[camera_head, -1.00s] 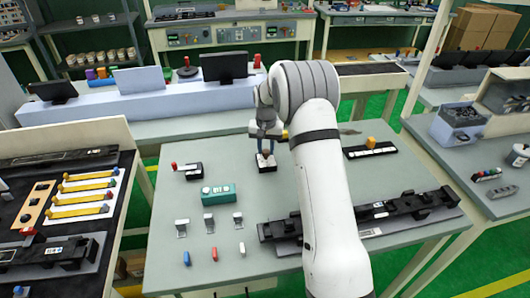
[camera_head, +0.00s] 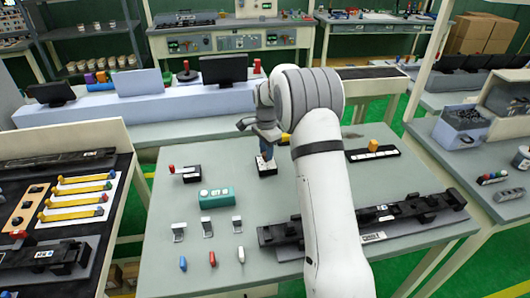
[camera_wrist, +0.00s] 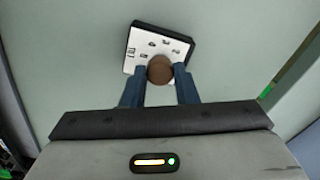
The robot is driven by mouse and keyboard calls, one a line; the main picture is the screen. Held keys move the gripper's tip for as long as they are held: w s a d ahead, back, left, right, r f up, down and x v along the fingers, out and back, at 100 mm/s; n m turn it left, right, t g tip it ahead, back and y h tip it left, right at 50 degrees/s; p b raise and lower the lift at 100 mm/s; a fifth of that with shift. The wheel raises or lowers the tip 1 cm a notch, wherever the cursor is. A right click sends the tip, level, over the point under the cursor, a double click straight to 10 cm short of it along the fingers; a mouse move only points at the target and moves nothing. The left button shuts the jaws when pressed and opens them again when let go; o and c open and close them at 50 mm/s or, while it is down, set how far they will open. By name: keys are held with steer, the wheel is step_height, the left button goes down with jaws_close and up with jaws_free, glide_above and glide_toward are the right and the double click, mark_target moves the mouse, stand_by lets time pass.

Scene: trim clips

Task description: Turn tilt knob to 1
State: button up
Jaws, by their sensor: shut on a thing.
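The tilt knob is a small dark box with a white marked face (camera_wrist: 145,45) and a round brown knob top (camera_wrist: 160,69), seen from above in the wrist view. In the head view its white-topped base (camera_head: 267,168) stands on the grey-green table, below my gripper. My gripper (camera_wrist: 160,74) has its two blue fingers on either side of the brown knob, shut on it. The marks on the face are too small to read. In the head view my gripper (camera_head: 267,152) points down at the knob, which is mostly hidden by the fingers.
Left of the knob is a black block with a red-tipped lever (camera_head: 186,174). A teal box (camera_head: 217,197) is in front. Several metal clips and small coloured pieces lie nearer. A long black rail (camera_head: 420,211) lies to the right, and a slider with an orange handle (camera_head: 373,146) behind it.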

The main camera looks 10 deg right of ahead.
steer(key=shift+m, duration=0.8)
steer(key=o, duration=1)
step_height(320, 180, up, 7)
steer(key=shift+f+b, duration=0.1)
steer(key=shift+b, duration=0.5)
steer(key=shift+r, duration=0.5)
